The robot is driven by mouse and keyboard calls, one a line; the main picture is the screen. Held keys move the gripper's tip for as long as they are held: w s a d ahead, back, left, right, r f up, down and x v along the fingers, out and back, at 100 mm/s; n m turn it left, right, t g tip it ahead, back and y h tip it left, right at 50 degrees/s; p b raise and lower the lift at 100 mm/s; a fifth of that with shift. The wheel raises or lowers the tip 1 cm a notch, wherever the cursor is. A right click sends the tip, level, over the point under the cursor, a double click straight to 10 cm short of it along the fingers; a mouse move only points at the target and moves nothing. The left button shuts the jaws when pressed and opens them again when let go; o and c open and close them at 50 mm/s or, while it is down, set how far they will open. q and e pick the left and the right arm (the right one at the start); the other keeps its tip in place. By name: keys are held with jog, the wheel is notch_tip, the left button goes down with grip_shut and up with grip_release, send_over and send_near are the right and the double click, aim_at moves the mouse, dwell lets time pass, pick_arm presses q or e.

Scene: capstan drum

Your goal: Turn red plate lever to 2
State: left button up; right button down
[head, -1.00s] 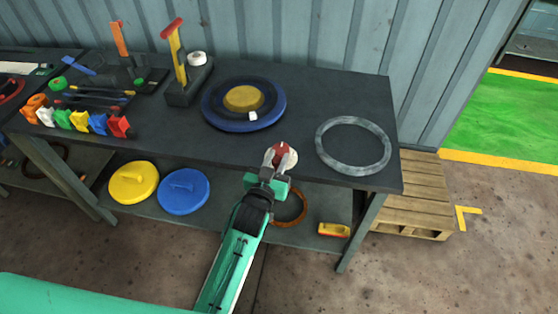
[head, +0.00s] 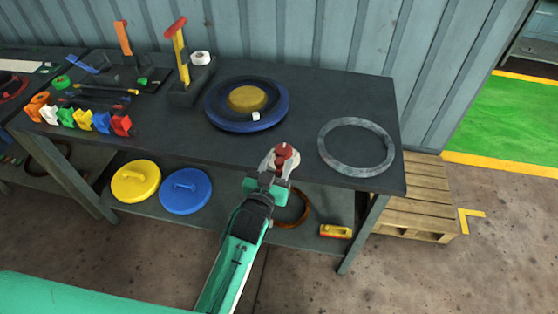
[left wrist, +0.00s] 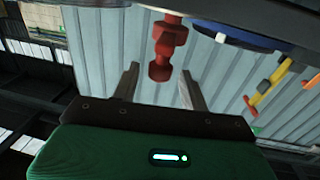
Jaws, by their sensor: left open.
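A red knob-like part (head: 284,150) stands at the table's front edge, at the end of my left arm. In the left wrist view this red part (left wrist: 165,48) shows ahead of and between the two fingers. My left gripper (head: 279,165) is open; its fingers (left wrist: 159,84) are apart, and I cannot tell whether they touch the part. A small red piece (head: 122,125) ends a row of coloured pieces at the left. A yellow lever (head: 182,58) with a red top stands behind. I cannot tell which is the red plate lever. No number is readable.
A blue disc (head: 232,124) with a yellow centre and a grey ring (head: 327,157) lie on the dark table (head: 330,92). Yellow (head: 135,194) and blue (head: 185,203) lids rest on the shelf below. A wooden pallet (head: 425,192) stands at the right.

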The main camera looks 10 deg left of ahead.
pick_arm(q)
jog(key=b+v, duration=0.2)
jog(key=v, duration=1)
pick_arm(e)
jog(key=shift+w+a+f, duration=0.2)
jog(key=shift+w+f, duration=0.15)
jog(key=shift+w, duration=0.25)
jog(key=shift+w+a+f, duration=0.2)
jog(key=shift+w+f, duration=0.15)
jog(key=shift+w, duration=0.2)
pick_arm(q)
jog(key=shift+s, duration=0.1)
pick_arm(e)
jog(key=shift+s, duration=0.3)
jog(key=shift+d, duration=0.1)
